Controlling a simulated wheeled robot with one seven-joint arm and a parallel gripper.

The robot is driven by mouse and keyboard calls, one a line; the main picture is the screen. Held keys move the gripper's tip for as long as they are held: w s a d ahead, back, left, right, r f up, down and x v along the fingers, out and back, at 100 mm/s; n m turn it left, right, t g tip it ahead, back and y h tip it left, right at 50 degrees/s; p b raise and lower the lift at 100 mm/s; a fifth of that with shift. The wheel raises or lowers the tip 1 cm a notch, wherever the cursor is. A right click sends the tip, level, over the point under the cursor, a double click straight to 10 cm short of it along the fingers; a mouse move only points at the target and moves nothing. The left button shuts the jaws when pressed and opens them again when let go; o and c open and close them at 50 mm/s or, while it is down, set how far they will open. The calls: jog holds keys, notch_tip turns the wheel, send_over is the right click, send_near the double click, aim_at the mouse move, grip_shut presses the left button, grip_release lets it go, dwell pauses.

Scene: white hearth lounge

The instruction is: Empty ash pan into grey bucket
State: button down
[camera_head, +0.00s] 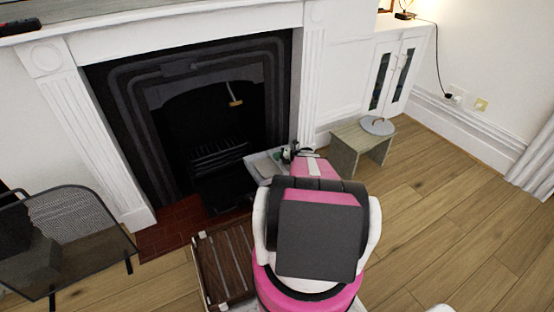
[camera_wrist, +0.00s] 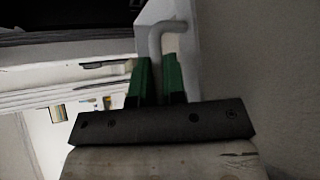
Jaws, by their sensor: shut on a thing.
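The ash pan (camera_head: 263,164) is a light grey metal tray in front of the right side of the fireplace opening. My gripper (camera_head: 289,153) is at the tray's right end, partly hidden by my arm. In the wrist view, the green fingers of my gripper (camera_wrist: 160,82) are shut on the pan's bent grey handle (camera_wrist: 156,42). The pan's pale end wall (camera_wrist: 184,12) shows just beyond the handle. The inside of the pan is too small to make out. I cannot see the grey bucket in either view.
A small wooden stool (camera_head: 345,150) with a round grey lid (camera_head: 377,125) stands right of the fireplace. The black grate (camera_head: 217,160) sits inside the opening. A slatted wooden crate (camera_head: 225,262) lies in front. A mesh screen (camera_head: 80,228) stands left.

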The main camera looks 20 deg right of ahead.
jog(key=shift+d+r+m+y, duration=0.25)
jog(key=shift+r+y, duration=0.1)
jog(key=shift+r, duration=0.25)
jog(key=shift+d+r+m+y, duration=0.2)
jog(key=shift+r+y, duration=0.15)
jog(key=shift+r, duration=0.25)
jog(key=d+r+m+t+y, duration=0.4)
jog(key=d+r+m, duration=0.2)
jog(key=d, duration=0.3)
jog(key=shift+w+d+r+t, duration=0.25)
jog(key=shift+w+d+t, duration=0.05)
jog(key=shift+w+t, duration=0.1)
dwell(1.3)
jog(key=shift+m, duration=0.25)
dwell(0.9)
